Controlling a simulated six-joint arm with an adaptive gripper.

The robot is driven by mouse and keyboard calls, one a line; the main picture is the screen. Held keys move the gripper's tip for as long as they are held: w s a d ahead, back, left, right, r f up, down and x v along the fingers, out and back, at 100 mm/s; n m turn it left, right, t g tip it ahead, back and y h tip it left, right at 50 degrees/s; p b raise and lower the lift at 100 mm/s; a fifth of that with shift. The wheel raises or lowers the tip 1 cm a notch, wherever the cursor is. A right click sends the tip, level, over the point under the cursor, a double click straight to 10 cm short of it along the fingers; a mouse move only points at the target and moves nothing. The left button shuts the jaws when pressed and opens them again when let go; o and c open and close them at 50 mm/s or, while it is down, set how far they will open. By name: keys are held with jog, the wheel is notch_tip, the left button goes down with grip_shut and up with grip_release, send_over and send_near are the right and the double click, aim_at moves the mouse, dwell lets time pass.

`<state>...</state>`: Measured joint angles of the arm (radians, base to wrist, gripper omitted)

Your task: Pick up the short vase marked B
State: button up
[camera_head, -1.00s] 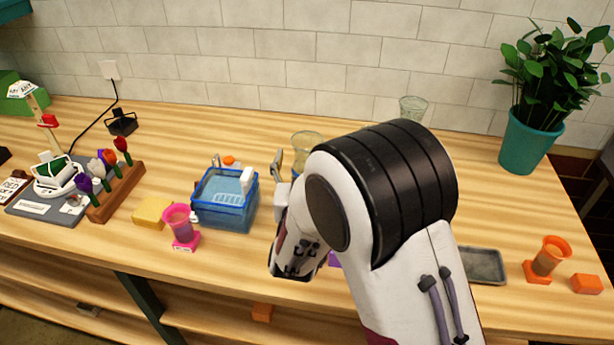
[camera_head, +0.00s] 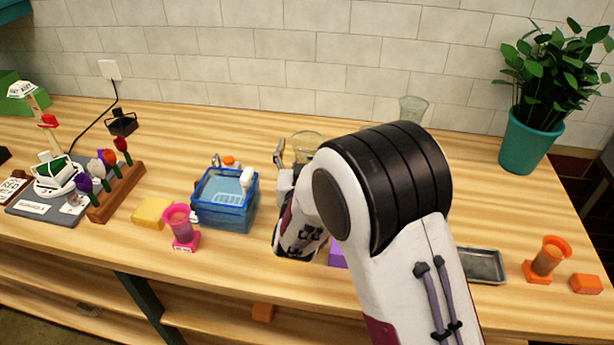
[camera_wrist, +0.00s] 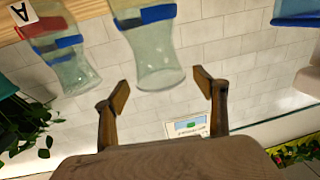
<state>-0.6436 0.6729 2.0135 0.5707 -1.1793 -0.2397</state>
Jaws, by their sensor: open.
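A clear glass vase (camera_wrist: 155,55) with a blue band stands ahead of my gripper in the wrist view, upside down in the picture. Its rim shows behind my arm in the head view (camera_head: 306,137); no B mark is readable. A second glass vase (camera_wrist: 66,55) with a blue band is to its left, near a card marked A (camera_wrist: 24,13). It seems to be the vase (camera_head: 412,108) further right in the head view. My gripper (camera_wrist: 161,84) is open and empty, its fingers spread to either side of the nearer vase's end. I see no contact.
A blue basin (camera_head: 225,218) stands close left of my gripper. A pink cup (camera_head: 180,222), yellow sponge (camera_head: 152,212) and flower rack (camera_head: 118,197) are further left. A grey tray (camera_head: 484,266), orange cup (camera_head: 548,257) and potted plant (camera_head: 530,142) are at right.

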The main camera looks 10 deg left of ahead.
aim_at(307, 139)
jog(key=shift+w+a, duration=0.15)
jog(key=shift+w, duration=1.4)
jog(key=c, duration=1.8)
jog(key=shift+r, duration=0.15)
grip_shut()
jog(key=shift+r, duration=0.15)
notch_tip(307, 139, up, 10)
